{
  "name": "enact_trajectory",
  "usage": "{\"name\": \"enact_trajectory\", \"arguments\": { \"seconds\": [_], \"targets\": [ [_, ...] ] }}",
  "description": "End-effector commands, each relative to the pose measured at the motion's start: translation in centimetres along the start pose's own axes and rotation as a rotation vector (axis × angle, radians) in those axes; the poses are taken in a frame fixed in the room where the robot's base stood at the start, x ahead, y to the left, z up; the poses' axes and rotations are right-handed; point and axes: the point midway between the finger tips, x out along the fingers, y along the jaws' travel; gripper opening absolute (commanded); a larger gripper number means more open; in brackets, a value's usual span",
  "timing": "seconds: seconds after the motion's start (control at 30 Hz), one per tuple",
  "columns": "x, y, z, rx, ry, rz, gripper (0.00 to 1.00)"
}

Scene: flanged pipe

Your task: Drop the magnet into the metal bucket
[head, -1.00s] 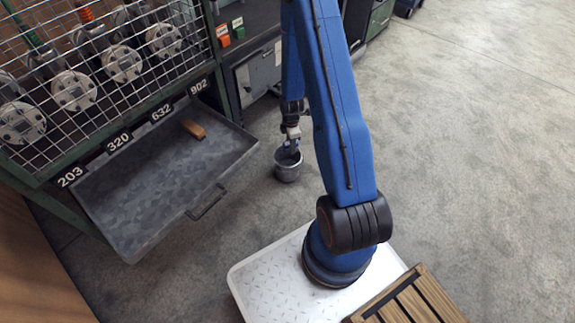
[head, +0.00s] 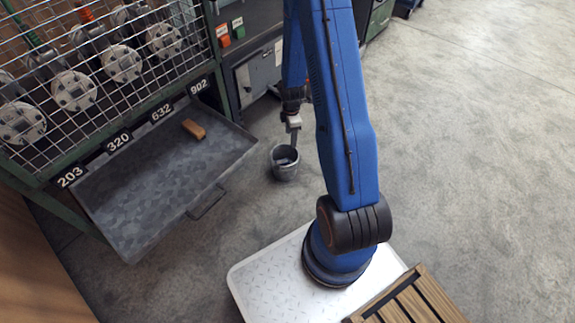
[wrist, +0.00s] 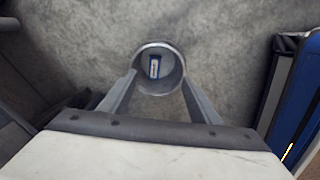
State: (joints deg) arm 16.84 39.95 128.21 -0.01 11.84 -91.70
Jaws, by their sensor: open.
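The metal bucket (head: 285,172) stands upright on the concrete floor, left of my blue arm in the head view. In the wrist view, the round bucket rim (wrist: 160,44) shows between my fingers. The magnet (wrist: 154,67), a small blue and white piece, appears within the bucket's opening, apart from both fingers. My gripper (head: 294,140) is just above the bucket, pointing down. In the wrist view my gripper (wrist: 159,80) has its fingers spread wide and empty, one on each side of the bucket's outline.
A grey tray (head: 140,205) with a brown block (head: 193,129) juts out left of the bucket, below a wire cage (head: 110,60) with several flanged pipes. A wooden slatted crate (head: 410,300) is at the bottom right. The floor right of my arm is clear.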

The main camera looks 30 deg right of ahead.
Motion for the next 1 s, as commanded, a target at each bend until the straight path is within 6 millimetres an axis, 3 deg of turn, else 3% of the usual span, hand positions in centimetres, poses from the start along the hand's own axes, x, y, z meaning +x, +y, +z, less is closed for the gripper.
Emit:
{"name": "enact_trajectory", "arguments": {
  "seconds": [0.4, 0.6, 1.0],
  "targets": [
    [-6.8, 0.1, 0.0, 0.000, 0.000, 0.003, 0.57],
    [-9.3, 0.1, 0.0, 0.000, 0.000, 0.002, 0.57],
    [-10.7, 0.0, 0.0, 0.000, 0.000, 0.000, 0.57]
  ]
}}
